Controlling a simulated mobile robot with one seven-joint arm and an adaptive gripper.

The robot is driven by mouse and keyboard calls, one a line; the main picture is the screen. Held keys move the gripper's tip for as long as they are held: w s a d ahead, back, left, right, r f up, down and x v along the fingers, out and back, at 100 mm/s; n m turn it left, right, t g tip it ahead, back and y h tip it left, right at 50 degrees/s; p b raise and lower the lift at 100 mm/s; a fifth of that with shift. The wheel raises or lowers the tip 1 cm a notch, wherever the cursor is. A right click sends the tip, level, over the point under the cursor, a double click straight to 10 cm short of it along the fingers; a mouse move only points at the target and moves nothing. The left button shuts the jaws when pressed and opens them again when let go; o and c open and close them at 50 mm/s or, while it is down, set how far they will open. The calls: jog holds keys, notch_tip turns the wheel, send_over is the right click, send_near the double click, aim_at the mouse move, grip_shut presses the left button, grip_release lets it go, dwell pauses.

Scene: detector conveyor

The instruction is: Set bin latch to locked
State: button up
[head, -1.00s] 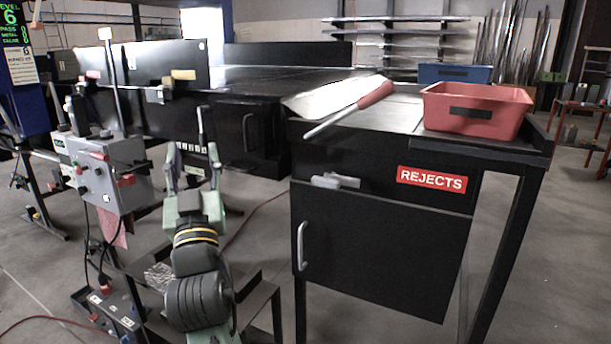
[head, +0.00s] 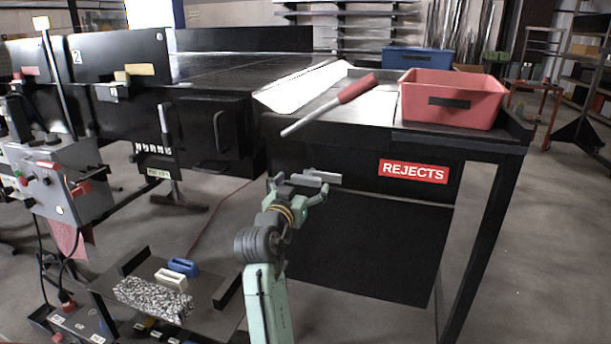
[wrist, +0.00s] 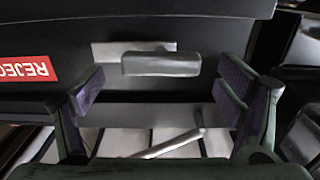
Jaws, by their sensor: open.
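The bin latch (head: 316,177) is a small grey bar on the black front of the reject bench, left of the red REJECTS label (head: 413,171). In the wrist view the latch (wrist: 160,63) lies level in front of a pale plate (wrist: 106,51). My gripper (head: 302,190) is at the latch in the head view, partly overlapping it. In the wrist view my gripper (wrist: 160,92) is open, with one finger on each side and the latch beyond the gap, apparently untouched.
A red bin (head: 453,98) and a red-handled tool (head: 330,103) lie on the bench top. A grey control box (head: 62,178) and a low cart (head: 207,300) stand at the left. Open floor lies right of the bench.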

aim_at(304, 181)
jog(key=shift+p+x, duration=0.4)
jog(key=shift+x, duration=1.5)
jog(key=shift+c, duration=0.4)
jog(key=shift+a, duration=0.1)
jog(key=c, duration=1.6)
